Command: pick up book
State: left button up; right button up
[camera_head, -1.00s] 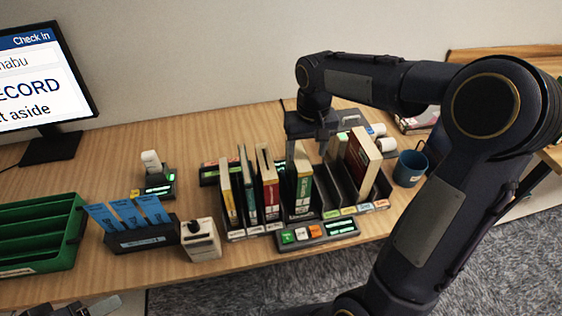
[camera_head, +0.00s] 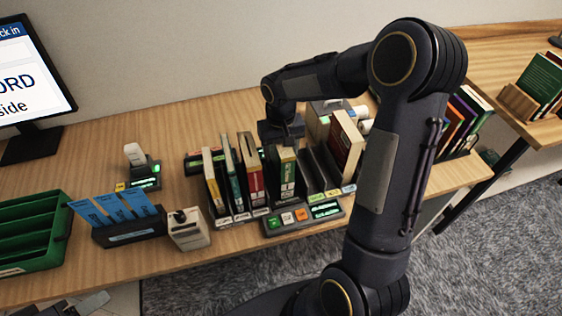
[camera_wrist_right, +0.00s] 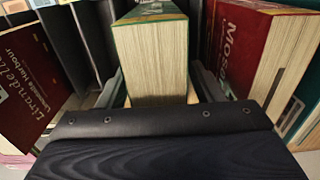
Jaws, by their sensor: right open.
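A green-and-white book (camera_head: 287,175) stands upright in a slot of the dark desktop rack, among other books. My right gripper (camera_head: 281,142) is at its top edge in the head view. In the right wrist view the book's pale page block and green cover (camera_wrist_right: 155,55) lie between the two open fingers of my right gripper (camera_wrist_right: 158,90). The fingers are one on each side; whether they touch the covers cannot be told. Dark parts at the bottom left of the head view may be my left gripper (camera_head: 75,306); its jaws are not clear.
Cream, green and red books (camera_head: 249,168) stand left of it; a red-covered book (camera_head: 346,145) leans to the right. A button panel (camera_head: 303,218) lies in front. A white device (camera_head: 188,229), blue-card holder (camera_head: 128,231) and green tray (camera_head: 33,235) stand left.

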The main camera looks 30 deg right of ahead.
grip_shut()
jog(key=shift+r, duration=0.1)
dwell(0.4)
